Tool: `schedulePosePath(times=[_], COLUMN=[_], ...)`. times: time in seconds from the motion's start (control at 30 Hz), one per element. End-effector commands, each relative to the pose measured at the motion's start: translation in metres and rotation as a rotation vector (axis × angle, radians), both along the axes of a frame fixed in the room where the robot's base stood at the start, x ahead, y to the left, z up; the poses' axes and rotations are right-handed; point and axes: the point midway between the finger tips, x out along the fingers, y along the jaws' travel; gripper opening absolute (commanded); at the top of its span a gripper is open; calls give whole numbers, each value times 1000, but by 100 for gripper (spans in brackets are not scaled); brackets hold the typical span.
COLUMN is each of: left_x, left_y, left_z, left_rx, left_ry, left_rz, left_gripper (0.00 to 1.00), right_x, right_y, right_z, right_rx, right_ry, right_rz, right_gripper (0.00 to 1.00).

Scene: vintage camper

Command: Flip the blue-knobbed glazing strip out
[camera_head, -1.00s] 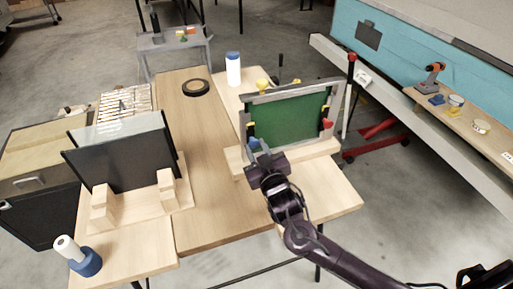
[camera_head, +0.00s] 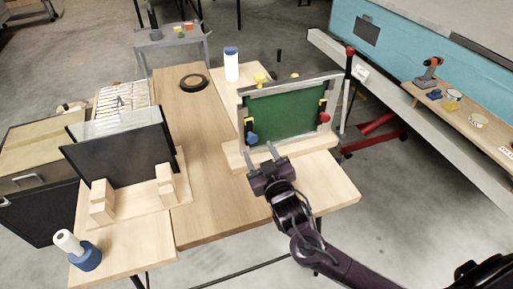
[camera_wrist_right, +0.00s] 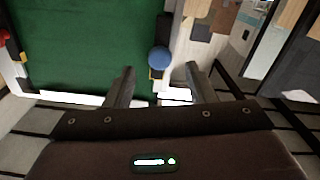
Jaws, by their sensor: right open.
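The blue knob (camera_head: 251,138) of the glazing strip sits at the lower left of the frame (camera_head: 290,87) around a green panel (camera_head: 285,117). Near it are a yellow piece and a dark strip; I cannot tell how far the strip is turned. My right gripper (camera_head: 262,153) is open and empty, just in front of and below the knob, with a small gap. In the right wrist view the knob (camera_wrist_right: 159,58) lies ahead, between the lines of the open fingers (camera_wrist_right: 160,76). A red knob (camera_head: 324,117) is at the frame's right side. My left gripper is out of view.
The frame stands in a wooden base (camera_head: 235,155) on the bench (camera_head: 200,215). A dark panel (camera_head: 125,155) stands in wooden blocks at left. The bench middle is clear.

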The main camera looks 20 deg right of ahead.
Motion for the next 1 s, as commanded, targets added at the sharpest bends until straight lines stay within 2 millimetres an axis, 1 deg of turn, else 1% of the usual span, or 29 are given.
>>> schedulePosePath(times=[0.03,0.1,0.2,0.3,0.43,0.87,0.93,1.0], left_x=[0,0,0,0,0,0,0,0], left_y=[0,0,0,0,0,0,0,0], left_z=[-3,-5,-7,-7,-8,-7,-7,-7], left_rx=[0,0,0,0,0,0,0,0], left_ry=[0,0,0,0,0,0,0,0], left_rz=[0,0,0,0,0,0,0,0], left_gripper=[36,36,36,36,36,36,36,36], right_x=[-11,-22,-35,-43,-47,-46,-47,-49], right_y=[0,-1,-1,-2,-2,-2,-1,0], right_z=[-3,-3,-2,-1,-1,0,-2,-7], right_rx=[1,2,0,1,0,1,6,23], right_ry=[3,3,2,1,1,2,17,69], right_rz=[1,1,1,0,-1,0,-2,-4], right_gripper=[50,50,50,50,50,50,50,50])
